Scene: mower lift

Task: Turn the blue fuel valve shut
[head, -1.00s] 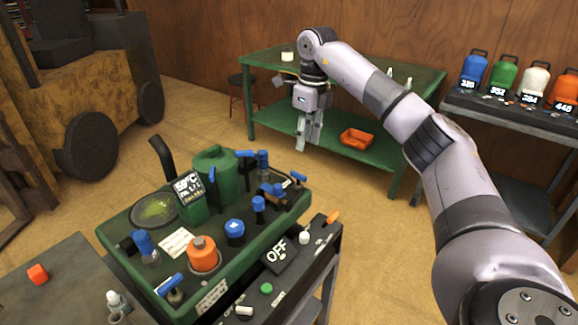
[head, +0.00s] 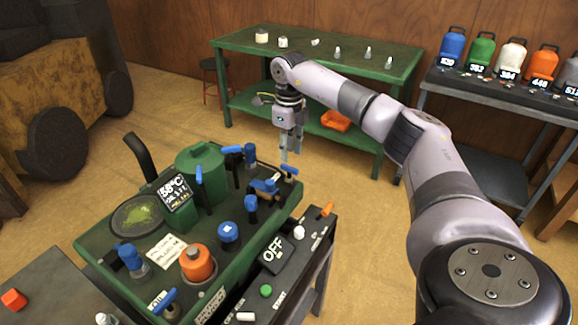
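The green mower deck (head: 110,245) carries several blue parts, and I cannot read which one is labelled the fuel valve. A blue lever (head: 289,170) sticks up at its back right corner, beside a blue-handled fitting (head: 265,186). Another blue handle (head: 164,300) is at the front edge, and a blue cap (head: 228,232) is in the middle. My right gripper (head: 291,153) points down just above and behind the back right lever in the picture. Its fingers look apart and empty; contact with the lever cannot be told. My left gripper is not in view.
A black panel reading OFF (head: 273,251) is on the cart at the mower's right. An orange cap (head: 197,262) and a green can (head: 203,165) stand on the deck. A green workbench (head: 330,60) is behind. Coloured jugs fill a shelf (head: 470,82) at right.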

